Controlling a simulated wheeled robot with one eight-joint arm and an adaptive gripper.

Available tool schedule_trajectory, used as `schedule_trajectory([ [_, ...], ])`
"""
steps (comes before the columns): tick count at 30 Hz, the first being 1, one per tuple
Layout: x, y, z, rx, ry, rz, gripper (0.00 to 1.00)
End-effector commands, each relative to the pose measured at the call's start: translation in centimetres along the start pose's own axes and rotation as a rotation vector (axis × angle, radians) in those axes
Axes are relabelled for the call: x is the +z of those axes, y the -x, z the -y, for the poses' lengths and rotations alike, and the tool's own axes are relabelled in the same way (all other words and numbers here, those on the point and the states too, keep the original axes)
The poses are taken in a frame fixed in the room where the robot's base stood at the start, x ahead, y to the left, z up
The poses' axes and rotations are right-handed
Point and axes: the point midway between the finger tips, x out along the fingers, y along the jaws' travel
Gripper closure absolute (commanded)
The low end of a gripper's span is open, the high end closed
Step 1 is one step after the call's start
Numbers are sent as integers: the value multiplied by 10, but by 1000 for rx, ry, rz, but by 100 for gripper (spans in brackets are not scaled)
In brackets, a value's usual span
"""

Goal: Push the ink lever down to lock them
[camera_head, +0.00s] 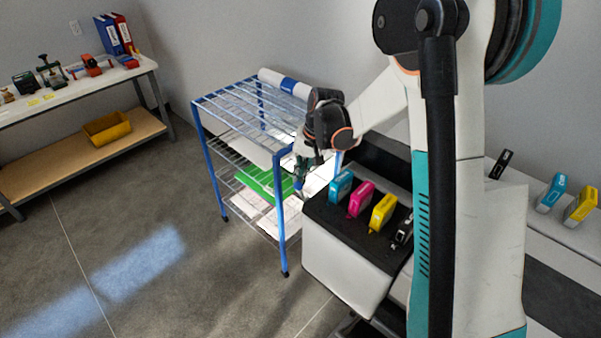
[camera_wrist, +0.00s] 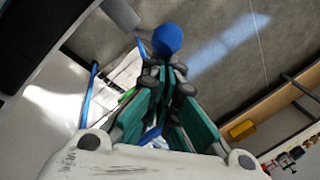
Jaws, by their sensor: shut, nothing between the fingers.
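The white and black printer (camera_head: 345,278) stands at the centre of the head view. A cyan cartridge (camera_head: 341,186), a magenta cartridge (camera_head: 361,198), a yellow cartridge (camera_head: 382,212) and a partly hidden black cartridge (camera_head: 404,232) sit in a row in its black top. My gripper (camera_head: 302,172) is at the printer's far left corner, pointing down, beside the shelf rack. In the wrist view my gripper (camera_wrist: 164,72) is shut and empty, its teal fingers together. A blue rounded knob (camera_wrist: 167,39) shows right at the fingertips; whether it is the ink lever, and whether they touch, I cannot tell.
A blue wire rack (camera_head: 285,235) with paper and green sheets stands close left of the printer. More cartridges, including a yellow one (camera_head: 581,204), stand on the right surface. A workbench (camera_head: 70,92) with tools is far left. Open floor lies between bench and rack.

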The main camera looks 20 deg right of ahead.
Motion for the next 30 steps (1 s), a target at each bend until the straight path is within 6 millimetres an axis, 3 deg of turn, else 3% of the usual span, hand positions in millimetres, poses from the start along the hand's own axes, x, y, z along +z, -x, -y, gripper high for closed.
schedule_trajectory([
  [11, 13, -3, 10, 90, 37, -106, 100],
  [24, 41, -21, 29, 340, 127, -405, 100],
  [30, 38, -16, 27, 340, 119, -403, 100],
])
